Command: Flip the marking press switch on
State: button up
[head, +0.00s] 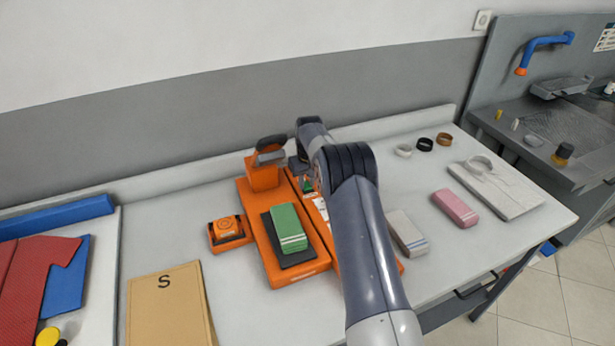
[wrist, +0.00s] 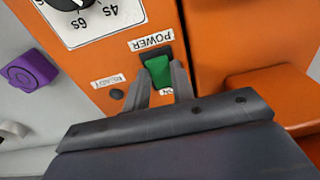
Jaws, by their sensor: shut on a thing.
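The orange marking press (head: 262,176) stands on the table, left of my arm in the head view. Its orange panel (wrist: 213,25) fills much of the wrist view. On it is the green power switch (wrist: 157,70), under an upside-down POWER label (wrist: 151,40). My gripper (wrist: 160,78) has its two grey fingers on either side of the switch, shut on it. Part of an ON mark shows between the fingers; the fingers partly cover the switch, and I cannot tell which way it is set. A small dark lamp (wrist: 116,94) sits by a READY label.
A green folded cloth (head: 285,228) lies on the press bed. Other folded cloths, white (head: 407,232) and pink (head: 455,206), lie to the right. A small orange device (head: 228,232) stands left.

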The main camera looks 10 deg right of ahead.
aim_at(307, 186)
jog(key=shift+w+g+p, duration=0.15)
jog(key=shift+g+p, duration=0.35)
jog(key=shift+p, duration=0.05)
jog(key=o, duration=1)
notch_tip(307, 186, up, 11)
jog(key=shift+f+b, duration=0.1)
jog(key=shift+b, duration=0.9)
